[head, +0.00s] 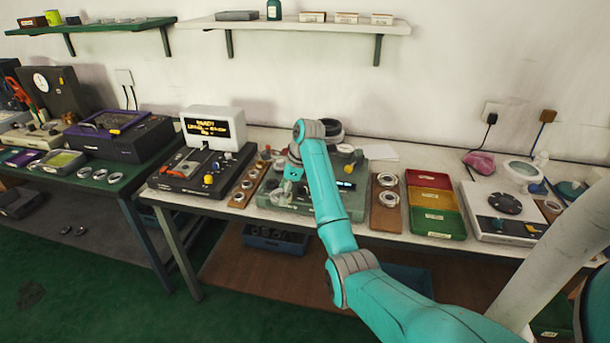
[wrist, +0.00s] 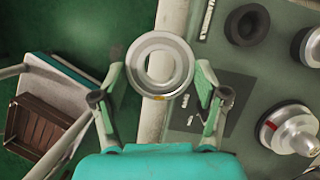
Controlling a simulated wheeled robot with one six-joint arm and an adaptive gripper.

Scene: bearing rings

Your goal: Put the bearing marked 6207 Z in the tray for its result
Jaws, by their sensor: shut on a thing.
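My gripper (wrist: 160,72) is shut on a bearing ring (wrist: 160,40), a pale metal ring with a small orange mark on its near edge. It is held flat to the camera, above the bench edge. No number is readable on it. In the head view my gripper (head: 293,172) is over the grey-green test device (head: 325,203), and the ring is hard to make out there. Three joined trays stand right of the device: red (head: 430,180), yellow (head: 433,199) and green (head: 437,223). Their labels are too small to read.
A wooden board (head: 386,217) with bearing rings lies between device and trays; another (head: 240,198) lies left of the device. A display box (head: 213,128) stands behind left. Right of the trays is a white instrument (head: 500,222). The device has raised knobs (wrist: 290,130).

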